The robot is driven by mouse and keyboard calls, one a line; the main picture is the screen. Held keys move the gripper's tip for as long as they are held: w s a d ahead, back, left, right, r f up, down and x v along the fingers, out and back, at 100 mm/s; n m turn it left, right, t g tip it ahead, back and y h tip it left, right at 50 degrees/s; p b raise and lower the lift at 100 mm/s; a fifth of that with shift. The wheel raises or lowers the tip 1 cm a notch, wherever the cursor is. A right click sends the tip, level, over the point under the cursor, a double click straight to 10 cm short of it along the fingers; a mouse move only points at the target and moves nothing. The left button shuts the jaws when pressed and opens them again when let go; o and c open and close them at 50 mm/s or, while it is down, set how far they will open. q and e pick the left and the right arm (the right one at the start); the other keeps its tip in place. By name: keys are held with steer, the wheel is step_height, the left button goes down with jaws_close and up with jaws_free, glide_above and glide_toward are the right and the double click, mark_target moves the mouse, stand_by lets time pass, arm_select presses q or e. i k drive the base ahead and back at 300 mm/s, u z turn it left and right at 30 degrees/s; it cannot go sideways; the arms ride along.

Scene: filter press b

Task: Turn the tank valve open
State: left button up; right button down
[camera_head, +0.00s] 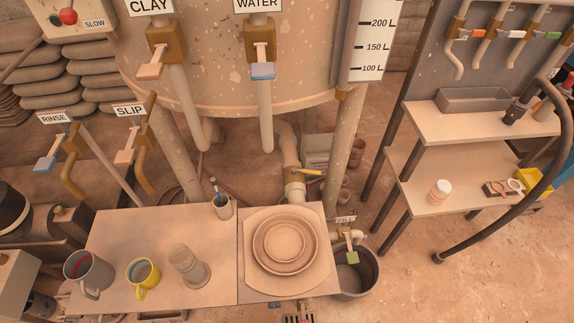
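The big beige tank (235,60) stands on legs behind the table. Under it, a pipe (287,148) bends down and carries a valve with a yellow lever (306,171). The lever points right, across the pipe. It has no readable label. The tank front also carries a CLAY valve with an orange-tan handle (150,71) and a WATER valve with a blue handle (263,71). Neither of my grippers is in view.
The table (150,225) holds a grey mug (90,271), a yellow mug (143,272), a glass jar (188,266) and a cup (222,206). A round dish (285,245) sits at right. A green-handled tap (351,257) stands over a bucket (355,280). Shelves (440,180) stand right.

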mark_target(316, 172)
steer(key=u, duration=1.4)
steer(key=k, duration=1.65)
steer(key=z, duration=0.4)
steer(key=i, duration=0.95)
